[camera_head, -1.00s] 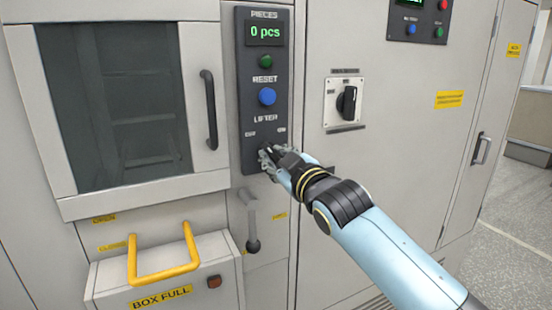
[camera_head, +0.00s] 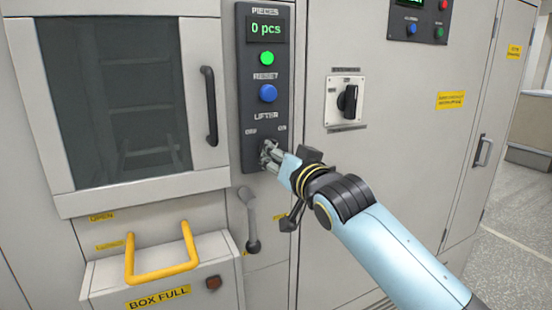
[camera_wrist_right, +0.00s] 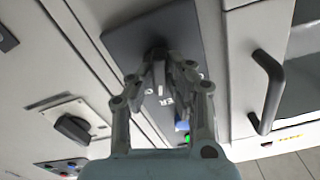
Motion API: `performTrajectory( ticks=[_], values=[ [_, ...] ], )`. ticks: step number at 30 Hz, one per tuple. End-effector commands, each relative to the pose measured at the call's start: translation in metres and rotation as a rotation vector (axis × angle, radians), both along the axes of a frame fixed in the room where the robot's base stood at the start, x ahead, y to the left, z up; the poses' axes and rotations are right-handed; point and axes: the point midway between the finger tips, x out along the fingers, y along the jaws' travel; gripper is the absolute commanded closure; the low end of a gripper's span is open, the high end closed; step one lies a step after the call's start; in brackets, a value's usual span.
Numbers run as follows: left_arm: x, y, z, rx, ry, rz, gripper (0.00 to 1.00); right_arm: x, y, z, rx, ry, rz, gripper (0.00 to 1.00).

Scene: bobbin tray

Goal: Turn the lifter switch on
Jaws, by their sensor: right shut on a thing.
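The lifter switch is a dark knob below the LIFTER label on the dark control panel (camera_head: 250,95). In the head view my right gripper (camera_head: 268,154) covers most of it, so its setting cannot be read there. In the right wrist view the dark knob (camera_wrist_right: 157,52) shows between the fingertips of my right gripper (camera_wrist_right: 160,62). The gripper is shut on it, and the wrist is turned. The OFF and ON marks sit above the knob at left and right. My left gripper is not in view.
Above the switch are a blue RESET button (camera_head: 267,93), a lit green lamp (camera_head: 267,58) and a display (camera_head: 265,29) reading 0 pcs. A grey lever (camera_head: 250,225) hangs below. A rotary switch (camera_head: 348,101) is at right, a yellow-handled box (camera_head: 165,285) at lower left.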

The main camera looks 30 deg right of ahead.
Motion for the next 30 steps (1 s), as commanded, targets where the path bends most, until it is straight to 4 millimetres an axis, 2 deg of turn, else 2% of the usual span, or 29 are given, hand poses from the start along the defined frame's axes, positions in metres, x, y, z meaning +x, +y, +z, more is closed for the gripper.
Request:
performTrajectory(
  ticks=[6,15,30],
  values=[
    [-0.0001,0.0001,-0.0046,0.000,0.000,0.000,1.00,-0.0002,0.0002,-0.0017,0.174,-0.008,0.000,1.00],
    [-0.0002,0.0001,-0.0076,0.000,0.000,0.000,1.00,-0.0003,0.0005,-0.0013,0.333,-0.016,-0.001,1.00],
    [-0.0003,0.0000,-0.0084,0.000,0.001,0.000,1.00,-0.0002,0.0006,-0.0012,0.395,-0.019,-0.001,1.00]
  ],
)
